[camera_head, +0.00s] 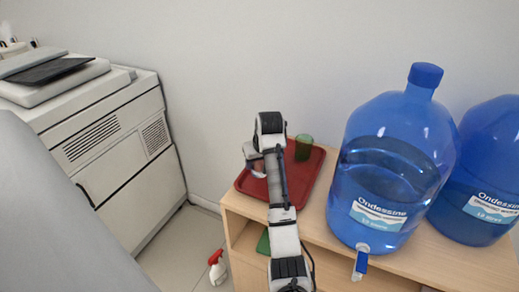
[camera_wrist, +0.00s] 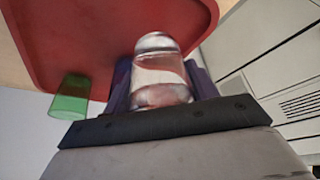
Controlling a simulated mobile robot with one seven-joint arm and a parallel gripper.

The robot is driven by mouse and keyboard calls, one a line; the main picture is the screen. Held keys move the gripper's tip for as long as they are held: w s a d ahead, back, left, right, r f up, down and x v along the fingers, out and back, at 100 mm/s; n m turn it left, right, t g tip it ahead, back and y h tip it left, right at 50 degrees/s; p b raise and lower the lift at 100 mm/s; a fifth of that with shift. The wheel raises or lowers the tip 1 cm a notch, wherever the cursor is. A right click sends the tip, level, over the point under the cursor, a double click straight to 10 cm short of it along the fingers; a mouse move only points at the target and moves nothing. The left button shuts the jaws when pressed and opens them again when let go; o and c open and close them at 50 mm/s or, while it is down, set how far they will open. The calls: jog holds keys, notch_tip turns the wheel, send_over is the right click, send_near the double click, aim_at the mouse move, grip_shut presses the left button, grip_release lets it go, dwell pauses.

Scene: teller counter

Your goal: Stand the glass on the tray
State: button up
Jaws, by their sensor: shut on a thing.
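The clear glass (camera_wrist: 158,66) is between the fingers of my gripper (camera_wrist: 160,88) in the wrist view, and the gripper is shut on it. In the head view my gripper (camera_head: 252,154) is over the left part of the red tray (camera_head: 309,179), and the glass (camera_head: 258,169) shows only partly below it. The tray also fills the upper part of the wrist view (camera_wrist: 90,35). Whether the glass touches the tray or hangs just above it I cannot tell. My arm hides the middle of the tray.
A green cup (camera_head: 304,147) stands at the tray's back edge, right of my gripper; it also shows in the wrist view (camera_wrist: 69,97). Large blue water bottles (camera_head: 392,160) stand on the wooden cabinet (camera_head: 440,266) to the right. A white printer (camera_head: 115,130) is at left. The tray's front right is bare.

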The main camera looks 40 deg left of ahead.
aim_at(259, 172)
jog(key=shift+f+p, duration=0.6)
jog(key=shift+f, duration=1.65)
jog(key=shift+f, duration=0.1)
jog(key=o, duration=1.3)
jog(key=v, duration=1.2)
